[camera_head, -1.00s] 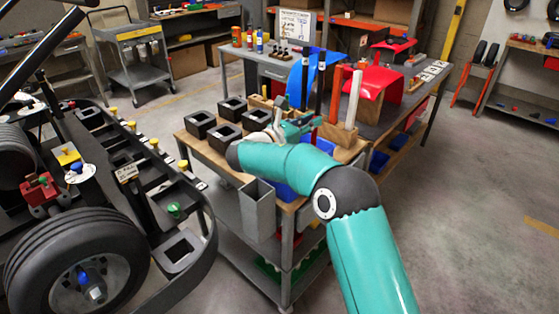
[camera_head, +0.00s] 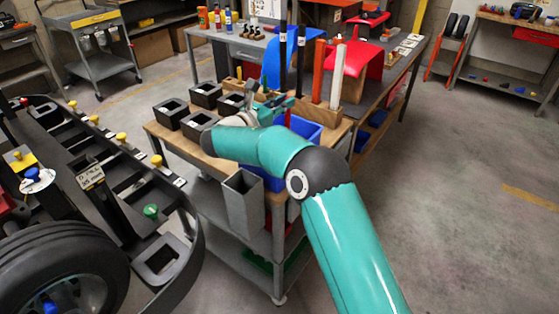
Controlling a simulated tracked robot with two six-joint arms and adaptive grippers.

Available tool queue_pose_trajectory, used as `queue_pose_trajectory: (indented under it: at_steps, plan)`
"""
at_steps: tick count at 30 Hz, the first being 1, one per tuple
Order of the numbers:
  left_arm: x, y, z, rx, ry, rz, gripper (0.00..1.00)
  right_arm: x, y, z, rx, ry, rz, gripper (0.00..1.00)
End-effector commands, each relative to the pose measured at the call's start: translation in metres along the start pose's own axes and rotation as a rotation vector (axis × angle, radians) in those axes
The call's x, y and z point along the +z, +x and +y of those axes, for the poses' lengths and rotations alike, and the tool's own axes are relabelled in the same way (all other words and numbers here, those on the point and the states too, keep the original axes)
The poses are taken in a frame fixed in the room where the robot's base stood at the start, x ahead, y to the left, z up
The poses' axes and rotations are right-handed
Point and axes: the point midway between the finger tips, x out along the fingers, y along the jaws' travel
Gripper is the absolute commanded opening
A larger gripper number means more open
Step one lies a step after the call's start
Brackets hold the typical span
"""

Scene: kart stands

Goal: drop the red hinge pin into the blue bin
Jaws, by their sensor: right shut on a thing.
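My right gripper (camera_head: 272,108) is over the wooden top of the grey trolley, beside and slightly left of the blue bin (camera_head: 306,128). Its fingers are small and partly hidden by its own wrist. The blue bin sits at the trolley's near right side, partly hidden behind my teal right arm. My left gripper is not in view.
Several black square holders (camera_head: 206,95) stand on the trolley's left part. A grey open box (camera_head: 243,198) hangs on its near side. Tall upright bars (camera_head: 318,72) stand behind the bin. The black kart frame (camera_head: 163,258) fills the lower left. Floor at right is clear.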

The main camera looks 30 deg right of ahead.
Motion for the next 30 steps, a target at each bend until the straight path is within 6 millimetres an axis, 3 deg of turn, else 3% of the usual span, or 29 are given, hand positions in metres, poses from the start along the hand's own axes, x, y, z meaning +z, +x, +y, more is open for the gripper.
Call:
queue_pose_trajectory:
  at_steps: [4, 14, 15, 19, 30]
  plan:
    - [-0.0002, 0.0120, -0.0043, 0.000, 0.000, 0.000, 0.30, -0.0142, 0.0000, 0.0005, 0.001, 0.001, -0.001, 0.00]
    - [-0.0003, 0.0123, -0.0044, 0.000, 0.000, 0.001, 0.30, -0.0152, -0.0010, 0.0011, 0.001, 0.001, -0.001, 0.00]
    - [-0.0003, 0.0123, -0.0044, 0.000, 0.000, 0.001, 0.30, -0.0152, -0.0011, 0.0011, 0.002, 0.001, -0.001, 0.22]
    - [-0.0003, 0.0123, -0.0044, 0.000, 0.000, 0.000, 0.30, -0.0153, -0.0011, 0.0011, 0.001, 0.001, -0.001, 0.44]
    - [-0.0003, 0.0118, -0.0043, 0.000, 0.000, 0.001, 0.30, -0.0160, -0.0034, 0.0013, 0.002, 0.000, 0.000, 0.47]
